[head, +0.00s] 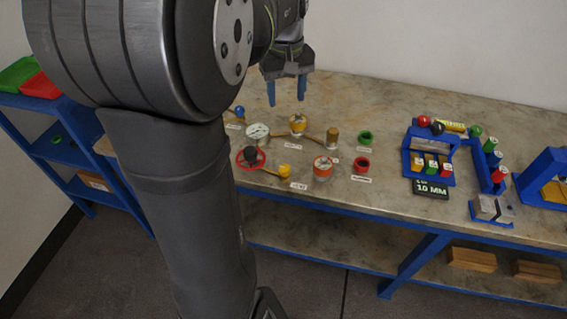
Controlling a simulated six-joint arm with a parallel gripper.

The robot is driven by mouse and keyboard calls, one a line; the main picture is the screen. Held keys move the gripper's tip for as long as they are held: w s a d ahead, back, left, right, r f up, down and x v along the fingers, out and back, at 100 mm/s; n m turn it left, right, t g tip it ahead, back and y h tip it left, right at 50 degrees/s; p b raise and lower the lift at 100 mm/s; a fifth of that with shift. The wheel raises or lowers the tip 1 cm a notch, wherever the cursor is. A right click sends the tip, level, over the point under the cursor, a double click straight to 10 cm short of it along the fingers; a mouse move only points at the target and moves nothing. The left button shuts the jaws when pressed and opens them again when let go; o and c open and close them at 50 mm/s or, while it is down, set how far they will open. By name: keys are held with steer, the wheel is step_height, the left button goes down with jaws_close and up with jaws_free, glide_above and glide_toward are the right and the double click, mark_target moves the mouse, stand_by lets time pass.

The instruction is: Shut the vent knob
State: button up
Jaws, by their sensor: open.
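My gripper (287,101) hangs above the back part of the bench, its two blue fingers pointing down and apart, with nothing between them. Below it, to the front, stand several small vessels and fittings: a vessel with a yellow-orange top (298,123), a vessel with an orange-red top (323,168), a red handwheel (250,157) with a dark centre, a yellow knob (284,171), a blue knob (239,111) and a round pale gauge (257,131). The labels are too small to read, so I cannot tell which part is the vent knob or how it is turned.
A brass-coloured cylinder (333,136), a green ring (365,137) and a red ring (362,164) stand to the right. Farther right are a blue rack (408,160) and a black "10 MM" sign (430,188). My arm hides the bench's left part.

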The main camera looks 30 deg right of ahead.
step_height(320, 180, down, 7)
steer(key=m, duration=1.2)
glide_toward(284, 167)
step_height(284, 167, down, 9)
steer(key=shift+s+r, duration=0.1)
steer(key=shift+s, duration=0.05)
steer(key=c, duration=1)
